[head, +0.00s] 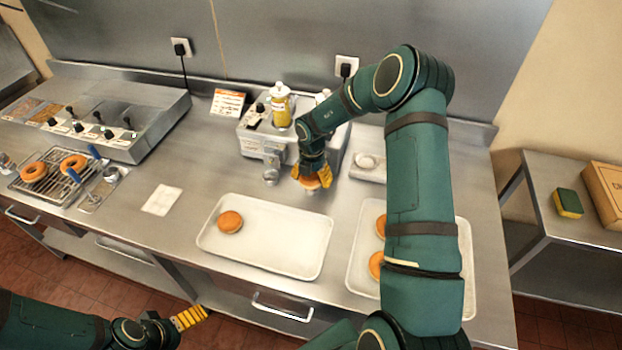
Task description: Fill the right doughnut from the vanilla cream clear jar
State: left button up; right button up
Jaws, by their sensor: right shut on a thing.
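My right gripper (312,180) has yellow fingers and is shut on a round brown doughnut (311,184). It holds the doughnut above the counter, in front of the filling machine (338,140), near its right side. Whether the doughnut touches a nozzle there is hidden. A clear jar (281,106) with pale yellow contents and a label stands on the machine's left side. A second jar (322,96) is mostly hidden behind my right arm. My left gripper (190,317) is low at the left, off the counter's front edge; its opening cannot be made out.
A white tray (285,250) holds one doughnut (230,221) at its left. Another tray (354,270) at the right holds doughnuts (376,265), partly behind my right arm. A small scale (367,165) sits beside the machine. A rack with ring doughnuts (35,171) is far left.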

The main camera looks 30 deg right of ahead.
aim_at(305, 185)
jog(key=shift+w+d, duration=0.4)
jog(key=shift+d, duration=0.05)
jog(key=shift+s+a, duration=0.55)
jog(key=shift+a, duration=0.1)
dwell(3.1)
jog(key=shift+s+a, duration=1.25)
jog(key=shift+a, duration=0.25)
jog(key=shift+s+a+r, duration=0.2)
jog(key=shift+a+r, duration=0.05)
jog(key=shift+r, duration=0.35)
jog(key=shift+s+a+r, duration=0.15)
jog(key=shift+a+r, duration=0.05)
jog(key=shift+r, duration=0.45)
jog(key=shift+s+a+r, duration=0.2)
jog(key=shift+a+r, duration=0.05)
jog(key=shift+r, duration=0.35)
jog(key=shift+s+a+r, duration=0.1)
jog(key=shift+r, duration=0.1)
